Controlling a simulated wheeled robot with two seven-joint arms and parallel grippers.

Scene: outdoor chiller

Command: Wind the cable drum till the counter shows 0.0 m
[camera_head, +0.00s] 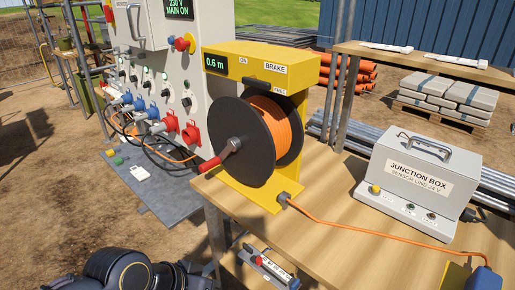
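The yellow cable drum stand (262,55) is on the wooden table. Its counter (215,63) reads 0.6 m in green. A black reel (243,140) carries wound orange cable (284,122). A crank with a red handle (230,152) sticks out from the reel's front, toward the lower left. The brake labels read ON and FREE; the dark lever setting between them is too small to tell. The orange cable (370,231) leaves the stand's foot and runs right across the table to a blue connector (484,277). Neither gripper shows; a black arm link of mine is at the bottom left.
A grey junction box (417,183) stands right of the drum on the table (337,184). A control panel with plugs (170,85) stands behind left. A strip with a red button (268,266) sits below the table's front edge. Bare ground lies left.

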